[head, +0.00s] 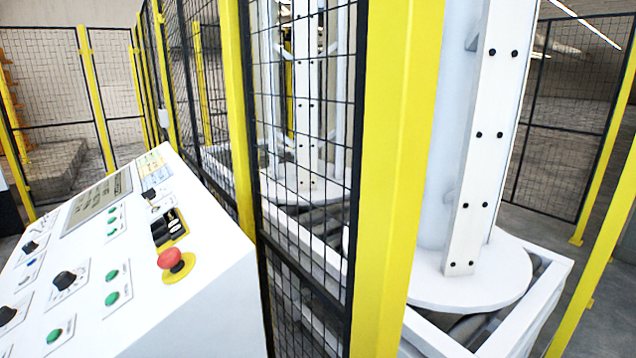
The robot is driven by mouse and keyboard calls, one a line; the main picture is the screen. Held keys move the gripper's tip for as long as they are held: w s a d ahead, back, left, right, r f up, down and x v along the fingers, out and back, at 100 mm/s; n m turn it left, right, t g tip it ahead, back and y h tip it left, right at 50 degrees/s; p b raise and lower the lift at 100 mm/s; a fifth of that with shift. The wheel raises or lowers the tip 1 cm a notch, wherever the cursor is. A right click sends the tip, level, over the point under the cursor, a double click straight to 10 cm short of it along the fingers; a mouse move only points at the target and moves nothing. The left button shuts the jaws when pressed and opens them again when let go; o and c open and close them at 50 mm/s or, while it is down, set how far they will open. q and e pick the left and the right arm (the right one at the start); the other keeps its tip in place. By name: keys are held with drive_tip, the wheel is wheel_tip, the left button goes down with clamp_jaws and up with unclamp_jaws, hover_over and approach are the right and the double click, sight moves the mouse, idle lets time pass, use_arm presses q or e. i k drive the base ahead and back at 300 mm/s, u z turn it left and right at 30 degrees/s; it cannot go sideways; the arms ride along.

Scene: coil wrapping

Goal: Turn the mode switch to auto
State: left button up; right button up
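The white sloped control panel (212,278) stands at the lower left in the head view. It carries several black rotary knobs, among them a large one (65,279), one at the left (30,247) and a small one near the top (149,194). The labels are too small to read, so I cannot tell which knob is the mode switch or where it points. Neither of my grippers is in view.
A red emergency stop button (171,259) stands out at the panel's right edge, near a black block (163,232) on yellow. Green buttons (112,298) and a screen (98,199) sit on the panel. A yellow post (395,180) and mesh fence (305,215) stand right of it.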

sight(150, 193)
drive_tip(key=z, duration=1.9)
drive_tip(key=k, duration=1.6)
drive_tip(key=u, duration=1.15)
